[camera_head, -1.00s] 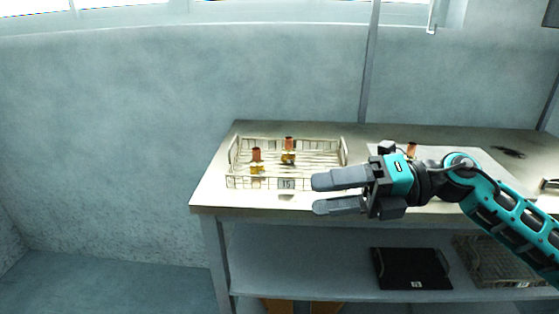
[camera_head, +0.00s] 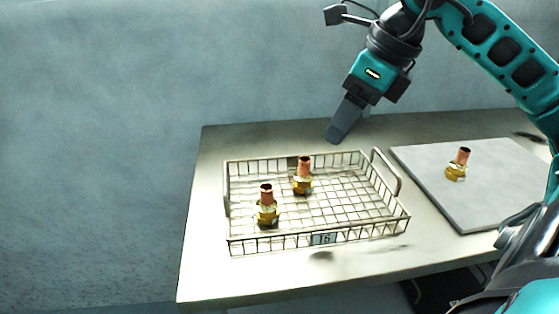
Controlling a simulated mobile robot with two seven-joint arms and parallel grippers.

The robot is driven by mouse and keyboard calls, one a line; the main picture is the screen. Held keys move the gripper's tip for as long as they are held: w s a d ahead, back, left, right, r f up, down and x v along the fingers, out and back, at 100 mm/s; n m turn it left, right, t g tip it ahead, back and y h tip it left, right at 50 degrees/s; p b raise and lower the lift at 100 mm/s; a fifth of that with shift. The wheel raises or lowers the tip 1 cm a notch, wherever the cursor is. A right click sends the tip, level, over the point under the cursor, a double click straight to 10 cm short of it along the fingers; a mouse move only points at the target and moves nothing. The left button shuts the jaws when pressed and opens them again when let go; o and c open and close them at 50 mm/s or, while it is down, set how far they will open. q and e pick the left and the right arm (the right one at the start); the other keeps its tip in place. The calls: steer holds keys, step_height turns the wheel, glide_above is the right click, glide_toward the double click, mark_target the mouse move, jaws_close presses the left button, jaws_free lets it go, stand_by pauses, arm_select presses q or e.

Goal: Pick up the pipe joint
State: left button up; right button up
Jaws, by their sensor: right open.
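Two pipe joints with copper tops and brass bases stand upright in a wire basket: a front one (camera_head: 266,207) and a back one (camera_head: 303,176). A third pipe joint (camera_head: 458,164) stands upright on a grey board at the right. My right gripper (camera_head: 340,132) points down above the table behind the basket's back right part, apart from every joint. It is open and empty, seen edge-on so that its fingers overlap. My left gripper is not in view.
The wire basket (camera_head: 372,234) has a number tag at its front and raised handles at its ends. The grey board (camera_head: 470,212) lies right of it. Bare table (camera_head: 210,270) shows in front and at left. A wall stands behind.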

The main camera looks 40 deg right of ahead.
mark_target(309, 160)
steer(key=x, duration=0.7)
steer(key=shift+b, duration=0.3)
steer(key=shift+w+a+f, duration=0.2)
steer(key=shift+w+f, duration=0.25)
steer(key=shift+f, duration=0.1)
steer(key=x, duration=0.3)
steer(key=shift+w+a+f+b, duration=0.15)
steer(key=shift+w+a+b, duration=0.15)
steer(key=shift+w+b, duration=0.15)
steer(key=shift+w+a+f, duration=0.1)
steer(key=shift+w+f, duration=0.05)
steer(key=shift+f, duration=0.2)
steer(key=shift+c, duration=0.2)
jaws_close()
steer(key=shift+r, duration=0.1)
